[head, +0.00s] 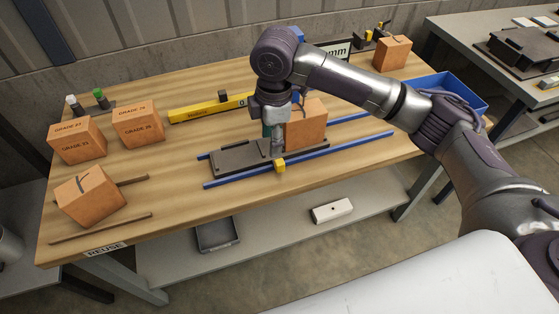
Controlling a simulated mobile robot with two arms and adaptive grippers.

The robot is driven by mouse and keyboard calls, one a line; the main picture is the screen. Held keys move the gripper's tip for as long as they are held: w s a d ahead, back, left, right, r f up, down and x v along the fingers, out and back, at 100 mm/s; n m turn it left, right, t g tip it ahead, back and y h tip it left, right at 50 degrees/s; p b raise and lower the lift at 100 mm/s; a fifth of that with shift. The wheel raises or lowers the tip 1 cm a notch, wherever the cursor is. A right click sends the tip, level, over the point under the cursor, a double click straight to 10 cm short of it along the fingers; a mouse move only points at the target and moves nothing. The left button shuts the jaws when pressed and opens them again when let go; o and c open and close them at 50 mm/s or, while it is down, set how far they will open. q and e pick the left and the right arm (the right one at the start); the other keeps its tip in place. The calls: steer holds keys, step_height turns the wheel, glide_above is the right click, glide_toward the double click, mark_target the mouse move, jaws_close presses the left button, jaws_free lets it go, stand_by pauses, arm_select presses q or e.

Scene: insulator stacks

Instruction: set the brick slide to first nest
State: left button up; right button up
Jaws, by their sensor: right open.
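The brick slide (238,158) is a dark grey plate lying between two blue rails on the wooden table, near the middle of the head view. A small yellow block (279,166) sits at its front edge. An orange brick (306,126) stands at the right part of the slide, partly hidden by my arm. My right gripper (277,148) points down over the slide, just left of the brick and right above the yellow block. It is open; whether it touches the block cannot be told. Nest marks cannot be made out. My left gripper is not in view.
Two graded bricks (138,123) and a cracked brick (90,196) beside wooden strips stand at the left. A yellow level (208,107) lies behind the slide. A blue bin (449,90) and another brick (392,53) are at the back right. The front right tabletop is clear.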

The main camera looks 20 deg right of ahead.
mark_target(280, 162)
steer(key=shift+h, duration=0.3)
steer(key=f, duration=0.3)
steer(key=d+f, duration=0.1)
steer(key=f, duration=0.3)
steer(key=d+f, duration=0.1)
steer(key=f, duration=0.3)
steer(key=shift+w+p, duration=0.35)
steer(key=shift+p, duration=0.05)
steer(key=shift+r, duration=0.1)
jaws_close()
